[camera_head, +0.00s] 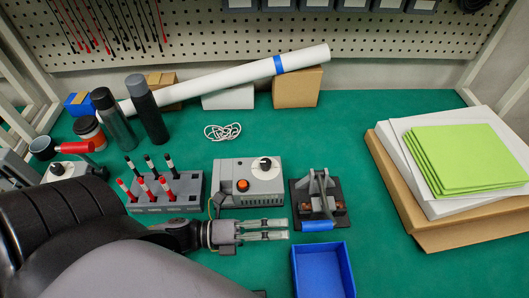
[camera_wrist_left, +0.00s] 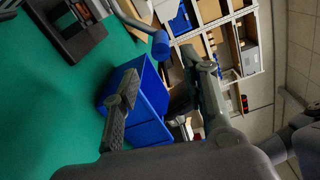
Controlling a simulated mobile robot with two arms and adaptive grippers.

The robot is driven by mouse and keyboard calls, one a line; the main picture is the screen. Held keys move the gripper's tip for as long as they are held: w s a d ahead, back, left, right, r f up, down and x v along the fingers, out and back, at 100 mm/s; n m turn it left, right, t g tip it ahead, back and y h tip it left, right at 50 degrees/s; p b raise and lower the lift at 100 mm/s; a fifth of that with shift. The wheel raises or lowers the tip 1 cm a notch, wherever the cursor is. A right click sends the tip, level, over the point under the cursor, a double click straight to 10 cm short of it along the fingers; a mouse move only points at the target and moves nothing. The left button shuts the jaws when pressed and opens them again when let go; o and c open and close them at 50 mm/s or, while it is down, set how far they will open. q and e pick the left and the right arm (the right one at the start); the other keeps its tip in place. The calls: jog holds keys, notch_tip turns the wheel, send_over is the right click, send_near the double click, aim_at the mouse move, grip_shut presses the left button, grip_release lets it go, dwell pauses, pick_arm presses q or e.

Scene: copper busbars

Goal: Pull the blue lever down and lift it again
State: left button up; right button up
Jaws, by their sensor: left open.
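The blue lever handle (camera_head: 318,224) is on a dark fixture (camera_head: 337,203) with grey lever arms, near the middle of the green table. The handle is low at the fixture's front side. In the left wrist view the blue handle (camera_wrist_left: 160,45) sits at the end of a grey lever arm. My left gripper (camera_head: 289,229) is open, its fingers pointing right toward the handle with a small gap between. My right gripper is in neither view.
A blue bin (camera_head: 296,280) stands just in front of the fixture. A grey box with an orange button (camera_head: 262,186) and a rack of probes (camera_head: 187,202) are to the left. Green sheets on boxes (camera_head: 465,158) lie at the right. Dark bottles (camera_head: 147,108) stand at the back left.

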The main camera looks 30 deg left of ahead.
pick_arm(q)
jog(key=v, duration=0.2)
jog(key=shift+s+a, duration=0.2)
dwell(0.8)
